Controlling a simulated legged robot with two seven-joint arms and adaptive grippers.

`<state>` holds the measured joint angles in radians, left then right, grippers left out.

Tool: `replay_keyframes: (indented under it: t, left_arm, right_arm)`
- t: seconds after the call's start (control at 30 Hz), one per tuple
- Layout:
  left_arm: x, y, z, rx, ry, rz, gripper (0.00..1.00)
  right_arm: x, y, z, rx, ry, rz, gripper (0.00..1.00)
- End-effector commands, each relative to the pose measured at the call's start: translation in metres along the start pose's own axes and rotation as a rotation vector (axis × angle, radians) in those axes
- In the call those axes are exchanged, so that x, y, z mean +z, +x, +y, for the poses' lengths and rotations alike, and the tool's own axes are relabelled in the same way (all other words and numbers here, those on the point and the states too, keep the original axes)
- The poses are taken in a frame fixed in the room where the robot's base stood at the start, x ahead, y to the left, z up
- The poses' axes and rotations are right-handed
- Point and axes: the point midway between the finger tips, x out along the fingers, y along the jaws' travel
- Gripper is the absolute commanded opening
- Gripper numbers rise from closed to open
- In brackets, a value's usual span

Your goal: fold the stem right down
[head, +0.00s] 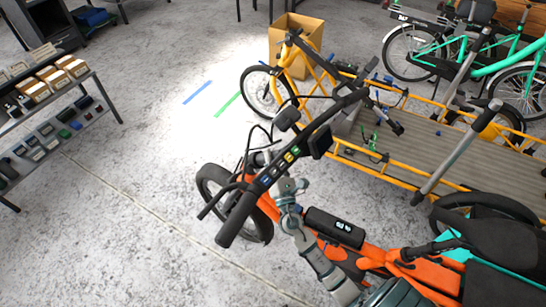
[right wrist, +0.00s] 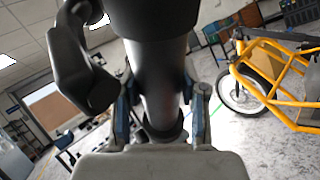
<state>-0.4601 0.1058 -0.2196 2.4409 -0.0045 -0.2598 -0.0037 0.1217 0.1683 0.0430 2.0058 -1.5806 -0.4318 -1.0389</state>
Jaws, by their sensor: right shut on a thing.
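An orange bike (head: 375,262) stands in the foreground of the head view, with its black handlebar (head: 258,192) running from lower left to upper right. My right gripper (head: 287,190) is at the front of the bike, just below the handlebar. My left gripper is not in view.
A yellow cargo bike (head: 345,150) with a long flat bed stands close behind on the right. A cardboard box (head: 297,42) and green bikes (head: 465,62) are farther back. A shelf (head: 60,115) with small goods stands at the left. The floor between shelf and bike is clear.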

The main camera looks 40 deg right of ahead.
Motion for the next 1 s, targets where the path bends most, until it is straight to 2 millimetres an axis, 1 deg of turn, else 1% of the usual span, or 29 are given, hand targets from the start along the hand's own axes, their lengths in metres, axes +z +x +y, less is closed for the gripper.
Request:
replay_keyframes:
  t: [0.03,0.2,0.23,0.27,0.3,0.33,0.67,0.77,1.0]
  left_arm:
    - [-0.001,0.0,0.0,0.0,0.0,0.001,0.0]
    - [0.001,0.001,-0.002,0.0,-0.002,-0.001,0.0]
    - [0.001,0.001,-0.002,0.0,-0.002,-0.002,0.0]
    - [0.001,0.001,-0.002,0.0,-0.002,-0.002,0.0]
    - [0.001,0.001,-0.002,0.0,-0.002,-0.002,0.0]
    - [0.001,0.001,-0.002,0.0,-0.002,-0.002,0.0]
    - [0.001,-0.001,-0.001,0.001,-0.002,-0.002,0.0]
    - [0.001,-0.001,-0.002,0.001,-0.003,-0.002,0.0]
    - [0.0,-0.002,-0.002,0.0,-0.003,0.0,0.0]
  right_arm:
    - [0.004,0.002,-0.002,-0.006,0.002,-0.01,0.0]
    - [0.004,0.003,-0.002,-0.006,0.002,-0.01,0.0]
    - [0.004,0.003,-0.002,-0.006,0.002,-0.01,0.49]
    - [0.004,0.003,-0.002,-0.006,0.002,-0.01,0.57]
    - [0.004,0.002,-0.002,-0.006,0.002,-0.009,0.67]
    - [0.004,0.002,-0.002,-0.005,0.001,-0.008,0.68]
    - [0.001,-0.002,0.001,0.0,-0.002,-0.003,0.68]
    - [0.001,-0.011,0.001,-0.001,-0.004,-0.002,0.68]
    - [0.003,-0.051,0.001,0.0,-0.002,-0.004,0.68]
